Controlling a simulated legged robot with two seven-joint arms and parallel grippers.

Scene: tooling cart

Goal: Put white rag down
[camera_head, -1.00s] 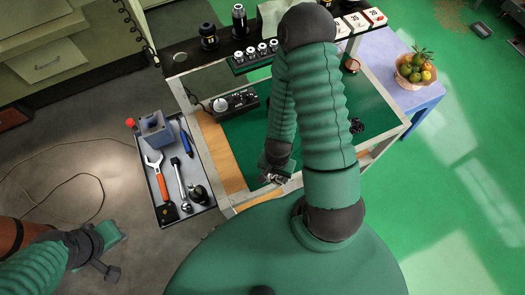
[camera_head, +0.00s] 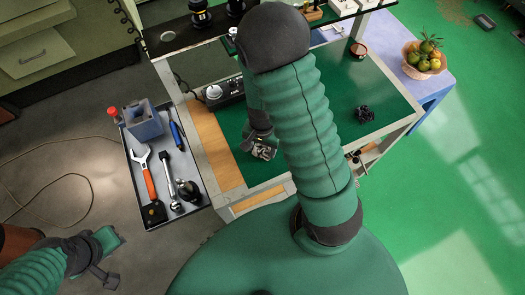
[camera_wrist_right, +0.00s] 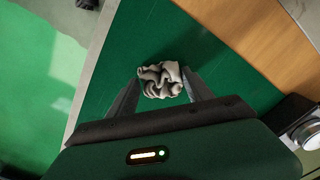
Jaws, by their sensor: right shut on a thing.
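The white rag (camera_wrist_right: 161,80) is a crumpled greyish-white bundle between the fingers of my right gripper (camera_wrist_right: 158,88) in the wrist view. The fingers are closed on its two sides. In the head view the rag (camera_head: 264,152) shows small at the tip of my right gripper (camera_head: 258,142), over the green cart top (camera_head: 228,124) near its front left part. I cannot tell whether the rag touches the surface. My left gripper (camera_head: 100,262) is at the lower left, over the floor, away from the cart; its jaw state is unclear.
A side tray (camera_head: 150,212) holds an orange-handled wrench (camera_head: 146,175), other tools and a grey box (camera_head: 143,122). A black device (camera_head: 226,92) stands on the cart's left. A dark crumpled item (camera_head: 365,114) lies at right. A fruit basket (camera_head: 424,62) stands on a blue table.

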